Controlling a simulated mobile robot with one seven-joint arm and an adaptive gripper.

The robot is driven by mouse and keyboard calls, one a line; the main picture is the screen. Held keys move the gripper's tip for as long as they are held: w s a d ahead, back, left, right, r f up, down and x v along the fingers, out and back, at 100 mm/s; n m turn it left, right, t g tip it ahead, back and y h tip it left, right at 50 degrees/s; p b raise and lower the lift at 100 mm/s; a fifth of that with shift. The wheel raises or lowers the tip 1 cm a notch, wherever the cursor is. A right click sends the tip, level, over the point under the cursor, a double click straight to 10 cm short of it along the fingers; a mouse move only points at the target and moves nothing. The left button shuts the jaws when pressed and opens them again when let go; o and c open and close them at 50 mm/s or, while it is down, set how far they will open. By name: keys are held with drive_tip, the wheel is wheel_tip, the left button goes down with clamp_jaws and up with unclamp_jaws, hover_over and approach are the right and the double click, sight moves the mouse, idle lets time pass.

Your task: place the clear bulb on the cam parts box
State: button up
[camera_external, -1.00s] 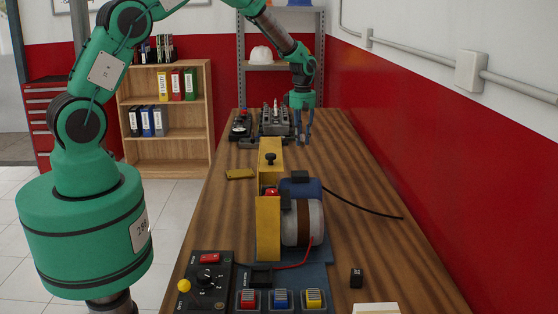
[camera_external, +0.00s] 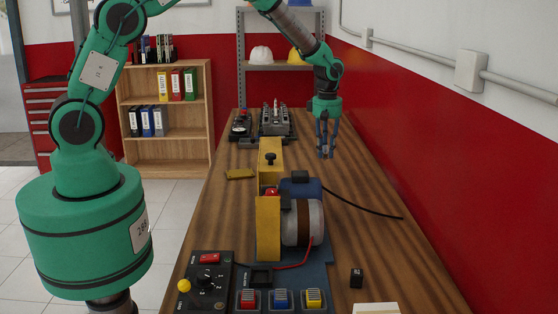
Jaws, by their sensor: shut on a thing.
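My gripper (camera_external: 326,150) points down above the right side of the wooden bench, behind and right of the yellow and blue motor trainer. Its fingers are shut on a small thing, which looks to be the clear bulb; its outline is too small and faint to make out. I cannot identify the cam parts box for sure. A pale cream box (camera_external: 376,309) is cut off by the bottom edge at the front right, well in front of my gripper, and shows no readable label.
The motor trainer (camera_external: 302,222) stands mid-bench, with a black cable (camera_external: 365,206) running right. Engine parts (camera_external: 275,121) stand at the back. A red wall (camera_external: 430,150) bounds the right.

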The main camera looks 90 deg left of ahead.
drive_tip(key=w+d+r+m, duration=0.2)
drive_tip(key=d+m, duration=0.5)
drive_tip(key=d, duration=2.7)
drive_tip(key=s+d+m, duration=0.2)
drive_tip(key=s+d, duration=0.3)
drive_tip(key=d, duration=0.5)
drive_tip(key=s+d+m, duration=0.3)
drive_tip(key=s+d, duration=0.1)
drive_tip(key=d, duration=0.6)
drive_tip(key=s+d+m, duration=0.2)
drive_tip(key=s+d, duration=0.3)
drive_tip(key=d, duration=0.6)
drive_tip(key=shift+s+r+m, duration=0.35)
drive_tip(key=shift+r+m, duration=0.05)
drive_tip(key=shift+r, duration=0.05)
drive_tip(key=shift+w+d, duration=0.1)
drive_tip(key=b, duration=0.1)
hover_over(382, 311)
drive_tip(key=shift+f, duration=0.75)
